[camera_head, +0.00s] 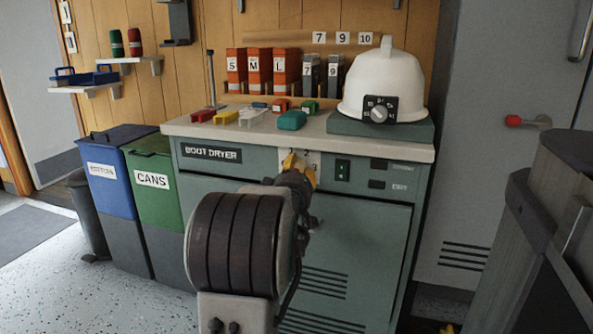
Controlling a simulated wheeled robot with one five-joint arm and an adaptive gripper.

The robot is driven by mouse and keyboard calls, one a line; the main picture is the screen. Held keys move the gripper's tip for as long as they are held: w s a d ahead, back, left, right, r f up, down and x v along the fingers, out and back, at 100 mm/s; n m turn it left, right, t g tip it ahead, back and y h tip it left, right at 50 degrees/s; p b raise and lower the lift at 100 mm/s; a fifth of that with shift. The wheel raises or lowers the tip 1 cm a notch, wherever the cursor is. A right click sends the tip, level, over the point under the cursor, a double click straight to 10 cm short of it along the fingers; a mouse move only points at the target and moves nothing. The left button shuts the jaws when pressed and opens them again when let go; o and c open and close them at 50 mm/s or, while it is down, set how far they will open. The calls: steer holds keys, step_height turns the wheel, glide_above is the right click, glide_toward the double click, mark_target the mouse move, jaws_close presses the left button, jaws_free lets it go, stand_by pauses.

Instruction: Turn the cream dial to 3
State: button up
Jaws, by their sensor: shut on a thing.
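The boot dryer (365,225) is a green cabinet with a pale top and a "BOOT DRYER" label. A light dial plate (314,158) with small dark marks shows on its front panel, mostly behind my gripper. My gripper (292,161), with yellow fingers, reaches this plate and is shut on the cream dial. The dial itself is almost wholly hidden by the fingers and wrist, so I cannot read its setting.
Blue and green bins (152,205) stand left. A dark cabinet (545,225) is close at right.

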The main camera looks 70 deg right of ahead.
steer(key=shift+r, duration=0.2)
steer(key=o, duration=1.2)
steer(key=shift+f, duration=0.1)
steer(key=shift+n, duration=0.4)
